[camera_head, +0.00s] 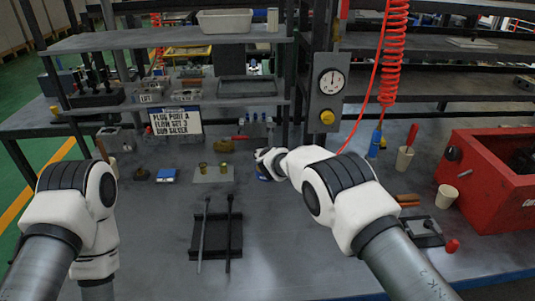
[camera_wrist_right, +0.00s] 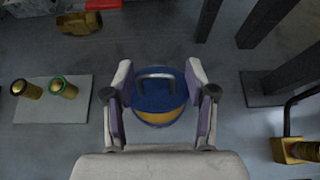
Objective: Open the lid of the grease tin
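The grease tin (camera_wrist_right: 158,108) has a blue lid with a grey bar handle on top and a yellow body. It stands upright on the bench in the right wrist view. My right gripper (camera_wrist_right: 158,90) is open around it, one finger on each side of the lid; firm contact is not clear. In the head view my right gripper (camera_head: 268,160) hides most of the tin (camera_head: 263,177). The lid appears seated on the tin. My left arm shows at the left of the head view, but its gripper is not in view.
A grey plate with two brass fittings (camera_head: 213,174) lies left of the tin. A dark tray with two rods (camera_head: 216,236) lies in front. A red box (camera_head: 490,180) stands at the right. A gauge post (camera_head: 328,95) rises just behind the right gripper.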

